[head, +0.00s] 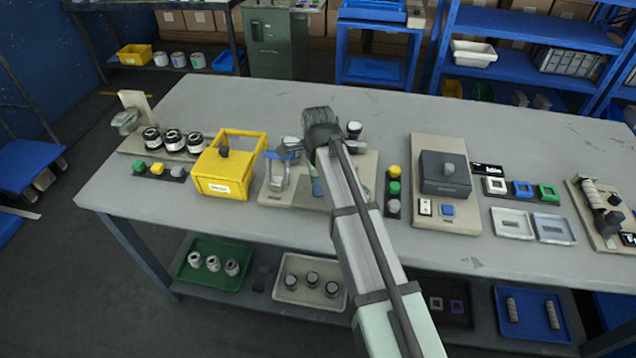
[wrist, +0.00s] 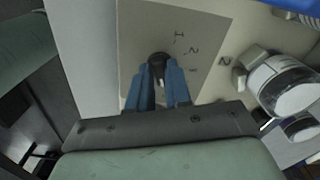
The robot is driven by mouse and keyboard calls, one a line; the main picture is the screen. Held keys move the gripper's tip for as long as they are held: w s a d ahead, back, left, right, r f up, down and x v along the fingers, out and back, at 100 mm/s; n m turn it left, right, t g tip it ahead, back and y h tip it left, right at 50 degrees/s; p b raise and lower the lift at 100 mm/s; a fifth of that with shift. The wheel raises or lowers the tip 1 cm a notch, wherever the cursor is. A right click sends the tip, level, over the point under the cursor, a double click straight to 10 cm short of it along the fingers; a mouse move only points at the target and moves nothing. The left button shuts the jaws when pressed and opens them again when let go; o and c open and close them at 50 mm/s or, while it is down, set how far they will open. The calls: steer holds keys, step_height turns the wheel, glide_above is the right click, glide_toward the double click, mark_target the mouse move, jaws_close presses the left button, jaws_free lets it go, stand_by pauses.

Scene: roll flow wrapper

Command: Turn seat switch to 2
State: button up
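In the wrist view, the seat switch (wrist: 158,58) is a small dark round knob on a pale plate (wrist: 207,25). Small printed marks, among them a 1 and a 2, stand beside the knob to the right. My gripper (wrist: 159,76) has its two blue fingers close together at the knob, one on either side, and looks shut on it. The fingertips partly cover the knob, and its pointing direction is hard to read. In the head view, my arm hides the switch and my fingertips over the beige station board (head: 272,195).
White-capped cylinders (wrist: 290,92) stand close right of my gripper. In the head view, a yellow box (head: 222,187) is left of the station, and a button strip (head: 394,188) and dark switch box (head: 445,174) are right. The table's back (head: 240,100) is clear.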

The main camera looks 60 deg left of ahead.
jaws_close()
steer(key=shift+n, duration=0.3)
steer(key=n, duration=0.9)
steer(key=shift+n, duration=0.4)
steer(key=n, duration=0.5)
steer(key=shift+n, duration=2.7)
